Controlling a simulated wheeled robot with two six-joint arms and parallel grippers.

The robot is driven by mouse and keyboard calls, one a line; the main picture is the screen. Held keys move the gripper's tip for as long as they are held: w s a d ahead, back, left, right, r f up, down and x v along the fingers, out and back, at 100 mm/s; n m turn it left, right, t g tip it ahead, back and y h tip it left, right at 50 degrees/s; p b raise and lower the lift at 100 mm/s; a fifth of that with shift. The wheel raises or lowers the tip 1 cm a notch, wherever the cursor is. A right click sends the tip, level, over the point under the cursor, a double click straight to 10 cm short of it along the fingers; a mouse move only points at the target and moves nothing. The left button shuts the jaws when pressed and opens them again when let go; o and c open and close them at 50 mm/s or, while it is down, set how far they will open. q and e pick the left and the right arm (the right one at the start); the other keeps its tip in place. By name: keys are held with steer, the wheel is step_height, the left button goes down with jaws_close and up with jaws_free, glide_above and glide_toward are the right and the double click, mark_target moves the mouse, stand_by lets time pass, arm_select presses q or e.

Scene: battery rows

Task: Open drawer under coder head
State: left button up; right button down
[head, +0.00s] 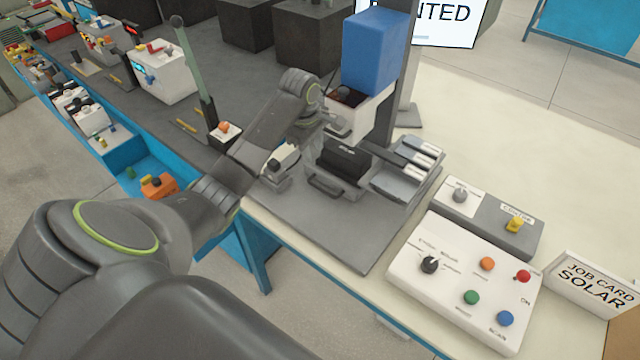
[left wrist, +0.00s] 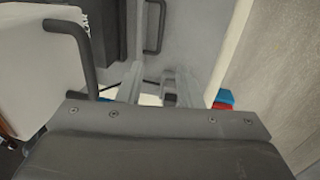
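The coder has a blue head (head: 372,50) above a white body (head: 357,113) on a dark post. Below it, a black block (head: 345,158) stands on a grey base plate (head: 345,228), with a dark bar handle (head: 326,188) at its front. My left arm reaches across from the left. My right gripper is not in view.
Right of the plate are a grey box with a yellow knob (head: 514,224), a white button panel (head: 465,275) and a job card sign (head: 592,285). Grey-and-white trays (head: 408,170) sit beside the block. Blue bins (head: 125,150) line the bench's front.

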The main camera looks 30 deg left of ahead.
mark_target(321, 188)
arm_select(q)
steer(key=w+f, duration=0.1)
steer(key=f, duration=0.4)
steer(key=w+f, duration=0.1)
steer(key=f, duration=0.5)
steer(key=w+f, duration=0.1)
steer(key=f, duration=0.4)
steer(key=shift+d+f, duration=0.15)
steer(key=shift+f, duration=0.2)
steer(key=shift+c, duration=0.4)
jaws_close()
